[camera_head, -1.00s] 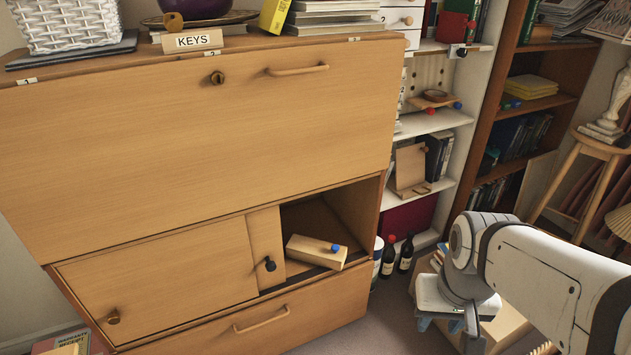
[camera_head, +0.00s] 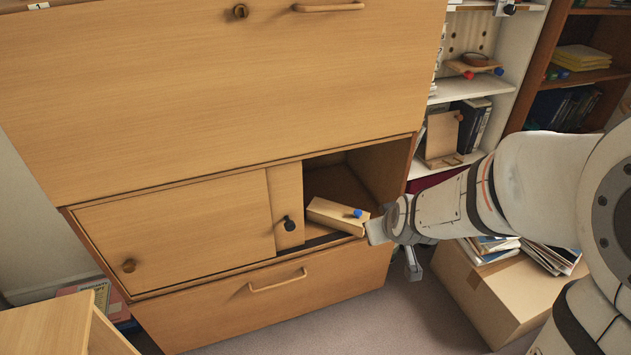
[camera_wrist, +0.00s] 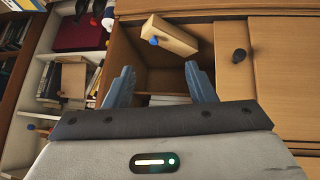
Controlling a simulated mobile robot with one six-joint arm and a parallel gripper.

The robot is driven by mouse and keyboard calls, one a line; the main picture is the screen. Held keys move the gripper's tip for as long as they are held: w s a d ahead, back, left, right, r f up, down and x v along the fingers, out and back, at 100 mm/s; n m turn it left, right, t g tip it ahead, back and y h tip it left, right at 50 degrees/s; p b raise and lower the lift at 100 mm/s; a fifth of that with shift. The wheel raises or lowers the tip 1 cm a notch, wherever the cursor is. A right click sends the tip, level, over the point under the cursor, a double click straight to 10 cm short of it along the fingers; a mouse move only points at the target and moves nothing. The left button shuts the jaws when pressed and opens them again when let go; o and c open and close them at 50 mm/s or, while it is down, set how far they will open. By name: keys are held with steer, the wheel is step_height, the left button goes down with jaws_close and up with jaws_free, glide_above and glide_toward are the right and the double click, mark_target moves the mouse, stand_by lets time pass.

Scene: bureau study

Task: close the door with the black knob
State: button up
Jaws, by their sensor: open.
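The door with the black knob is a narrow wooden sliding panel (camera_head: 286,185) in the bureau's lower cupboard, partly behind the left door (camera_head: 180,228). Its black knob (camera_head: 289,224) sits low; it also shows in the wrist view (camera_wrist: 239,55). Right of the panel the cupboard is open, its dark inside showing. A pale wooden block (camera_head: 330,212) with a blue knob (camera_head: 357,213) lies tilted in this opening, its right end sticking out over the front edge. My gripper (camera_head: 392,250) is open and empty, just right of the block. In the wrist view its fingers (camera_wrist: 158,80) face the opening.
A drawer (camera_head: 285,300) with a wooden handle lies below the cupboard. A cardboard box (camera_head: 500,295) with papers stands on the floor right of the bureau. White shelves (camera_head: 462,88) stand behind my arm. The carpet (camera_head: 400,315) before the drawer is clear.

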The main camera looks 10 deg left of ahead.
steer(key=w+a+f+n+t+y+b, duration=0.2)
steer(key=w+a+f, duration=0.2)
steer(key=a+f, duration=0.25)
steer(key=n+t+y+b, duration=0.4)
steer(key=n+t+b, duration=0.2)
steer(key=n+b, duration=0.1)
glide_toward(290, 229)
steer(key=x, duration=0.3)
steer(key=b+x, duration=0.1)
steer(key=x, duration=0.6)
steer(key=shift+w, duration=0.2)
steer(key=shift+c, duration=0.2)
